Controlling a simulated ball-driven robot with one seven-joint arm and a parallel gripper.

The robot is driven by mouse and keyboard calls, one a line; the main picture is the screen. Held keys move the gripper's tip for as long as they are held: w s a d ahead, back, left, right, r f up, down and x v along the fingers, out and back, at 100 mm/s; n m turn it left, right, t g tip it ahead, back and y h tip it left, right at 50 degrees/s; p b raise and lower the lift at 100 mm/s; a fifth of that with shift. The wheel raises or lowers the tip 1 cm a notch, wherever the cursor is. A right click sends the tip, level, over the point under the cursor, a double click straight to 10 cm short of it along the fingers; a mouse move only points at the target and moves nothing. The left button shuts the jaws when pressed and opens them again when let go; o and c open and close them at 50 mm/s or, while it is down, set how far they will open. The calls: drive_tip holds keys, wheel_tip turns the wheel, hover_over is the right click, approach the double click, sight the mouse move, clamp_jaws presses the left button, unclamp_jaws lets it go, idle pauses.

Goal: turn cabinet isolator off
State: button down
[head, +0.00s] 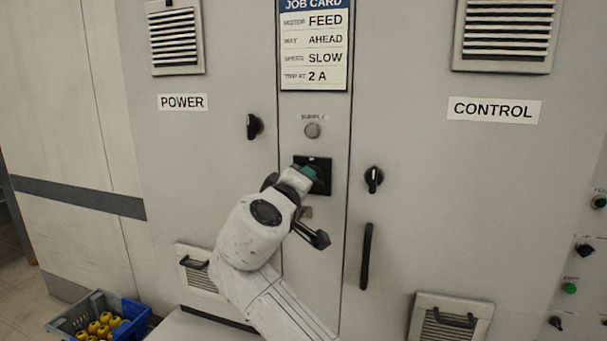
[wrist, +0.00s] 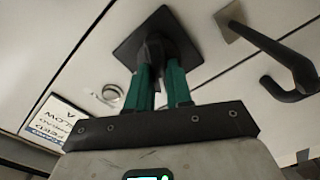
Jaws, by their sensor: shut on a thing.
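The cabinet isolator is a dark switch on a black square plate (head: 322,163), on the narrow middle panel below a small round grey lamp labelled SUPPLY (head: 312,130). My gripper (head: 309,172) reaches it from the lower left and covers much of it. In the wrist view the black plate (wrist: 128,48) is at the top. The two green fingers of my gripper (wrist: 160,68) are shut on the dark isolator handle (wrist: 154,45), one on each side. The fingers hide much of the handle, so I cannot tell which position it points to.
A black lever handle (head: 312,236) sticks out just below the isolator, and shows close to the right in the wrist view (wrist: 275,50). Black door knobs (head: 253,127) (head: 374,179) flank the panel. A blue crate of yellow items (head: 135,318) stands lower left.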

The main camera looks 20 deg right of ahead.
drive_tip(key=n+p, duration=0.1)
drive_tip(key=n, duration=0.1)
drive_tip(key=n+p, duration=0.2)
drive_tip(key=n, duration=0.1)
drive_tip(key=shift+a+f+n, duration=0.15)
drive_tip(key=shift+n, duration=0.15)
drive_tip(key=shift+p, duration=0.3)
drive_tip(key=c, duration=1)
unclamp_jaws()
drive_tip(key=b+v, duration=0.2)
drive_tip(key=v, duration=0.8)
drive_tip(key=shift+s+a, duration=0.2)
drive_tip(key=shift+s, duration=0.1)
